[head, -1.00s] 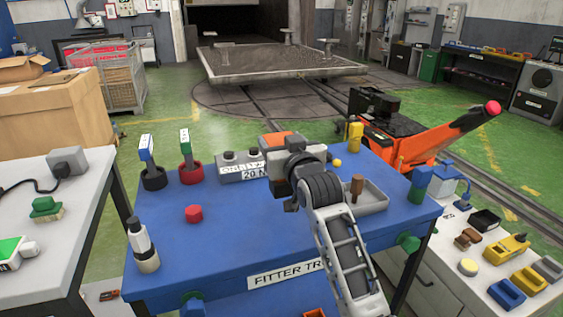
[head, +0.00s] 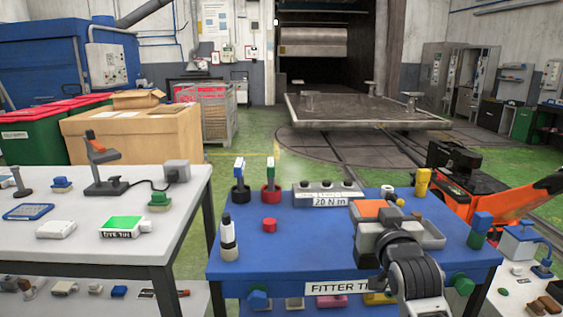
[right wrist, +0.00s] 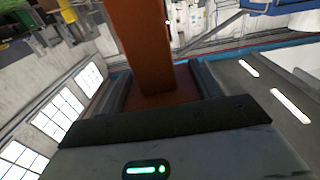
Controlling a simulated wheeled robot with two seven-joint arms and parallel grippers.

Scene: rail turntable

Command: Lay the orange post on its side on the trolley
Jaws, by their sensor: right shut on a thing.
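My right gripper (head: 378,222) is over the right half of the blue trolley (head: 290,250), which has a "FITTER TR..." label on its front. It is shut on the orange post, whose flat orange face (head: 370,208) shows at the gripper's far side in the head view. In the right wrist view the post (right wrist: 146,45) stands between the two fingers and runs away out of the top of the picture. I cannot tell from the head view how high the post is above the trolley top. My left gripper is not in view.
A grey box marked "20 N m" (head: 328,192), a red cylinder (head: 269,225), a black-and-white cylinder (head: 228,240), two tools in cups, a yellow piece (head: 422,182), a grey tray (head: 432,238) and a blue-green post (head: 479,230) stand on the trolley. Its middle front is bare.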

